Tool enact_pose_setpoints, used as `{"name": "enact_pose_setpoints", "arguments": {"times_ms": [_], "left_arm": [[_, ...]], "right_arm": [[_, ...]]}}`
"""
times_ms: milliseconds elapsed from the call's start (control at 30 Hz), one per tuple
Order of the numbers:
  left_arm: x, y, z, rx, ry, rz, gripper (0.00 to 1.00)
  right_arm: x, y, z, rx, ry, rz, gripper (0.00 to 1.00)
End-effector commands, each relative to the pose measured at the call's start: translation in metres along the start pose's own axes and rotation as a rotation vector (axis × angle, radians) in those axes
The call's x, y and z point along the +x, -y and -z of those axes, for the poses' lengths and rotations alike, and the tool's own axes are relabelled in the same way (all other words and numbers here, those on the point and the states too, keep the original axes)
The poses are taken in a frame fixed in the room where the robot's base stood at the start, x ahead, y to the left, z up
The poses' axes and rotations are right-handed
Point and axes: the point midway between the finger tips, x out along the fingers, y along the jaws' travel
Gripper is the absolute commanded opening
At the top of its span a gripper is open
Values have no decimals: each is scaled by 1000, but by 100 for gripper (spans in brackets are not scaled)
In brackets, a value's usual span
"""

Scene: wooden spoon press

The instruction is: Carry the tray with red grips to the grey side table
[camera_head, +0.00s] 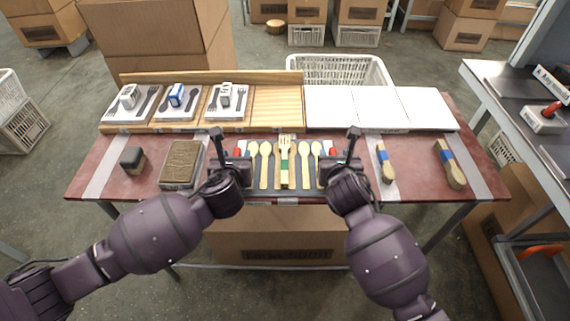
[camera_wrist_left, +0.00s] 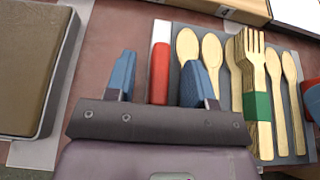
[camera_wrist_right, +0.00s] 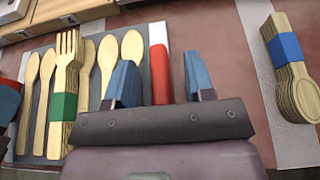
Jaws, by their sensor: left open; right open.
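The tray (camera_head: 271,187) is a flat dark grey board at the front middle of the red-brown table, with a red grip at each end. It bears wooden spoons (camera_head: 304,160) and a stack of wooden forks (camera_head: 285,160) with a green band. My left gripper (camera_wrist_left: 158,80) is open, its blue fingers on either side of the left red grip (camera_wrist_left: 159,72). My right gripper (camera_wrist_right: 160,82) is open, its fingers on either side of the right red grip (camera_wrist_right: 160,74). Whether the fingers touch the grips cannot be told. A grey table (camera_head: 478,92) stands at the right.
A brown block (camera_head: 181,162) and a small dark block (camera_head: 132,160) lie left of the tray. Blue-banded wooden bundles (camera_head: 385,164) lie right. Behind are a wooden rack (camera_head: 270,103) and white panels (camera_head: 380,108). The grey table holds a red-handled device (camera_head: 543,117).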

Motion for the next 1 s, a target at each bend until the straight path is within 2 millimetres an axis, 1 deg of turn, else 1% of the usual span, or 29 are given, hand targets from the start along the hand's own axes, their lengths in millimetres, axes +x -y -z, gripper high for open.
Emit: {"name": "enact_pose_setpoints", "arguments": {"times_ms": [133, 467, 700, 767, 800, 1000], "left_arm": [[8, 0, 0, 0, 0, -1, 49], [9, 0, 0, 0, 0, 0, 49], [9, 0, 0, 0, 0, 0, 12], [9, 0, 0, 0, 0, 0, 3], [9, 0, 0, 0, 0, 0, 0], [9, 0, 0, 0, 0, 0, 0]], "right_arm": [[8, -1, 0, 0, 0, -1, 49], [9, -1, 0, 1, 0, -1, 49], [9, 0, 0, 1, 0, -1, 12], [9, 0, 0, 1, 0, -1, 3], [9, 0, 0, 1, 0, -1, 0], [9, 0, 0, 1, 0, -1, 0]]}}
